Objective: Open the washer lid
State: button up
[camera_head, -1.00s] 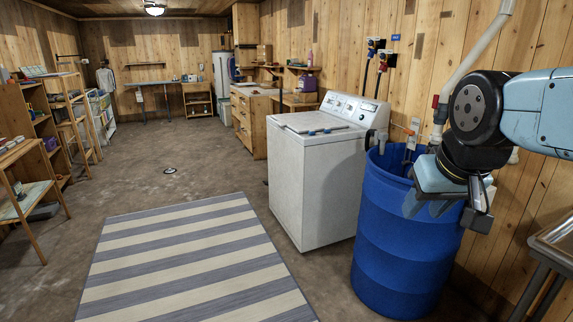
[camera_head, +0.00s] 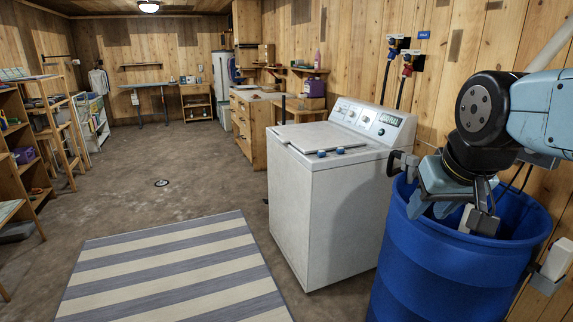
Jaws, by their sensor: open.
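The white top-loading washer (camera_head: 330,205) stands against the right wall, with a control panel (camera_head: 372,122) at its back edge. Its lid (camera_head: 320,138) lies flat and closed on top, with small blue items (camera_head: 330,152) at its front edge. My gripper (camera_head: 450,210) is to the right of the washer, apart from the lid, and hangs above the blue barrel. Its fingers are spread, and nothing shows between them.
A blue barrel (camera_head: 430,270) stands close to the washer's right side, below my gripper. A striped rug (camera_head: 170,275) lies on the floor in front of the washer. Shelves (camera_head: 60,130) line the left wall. The floor between is open.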

aim_at(310, 138)
jog(key=u, duration=0.15)
jog(key=i, duration=1.15)
jog(key=u, duration=0.5)
jog(key=i, duration=1.1)
jog(key=u, duration=0.35)
jog(key=i, duration=0.6)
jog(key=u, duration=0.25)
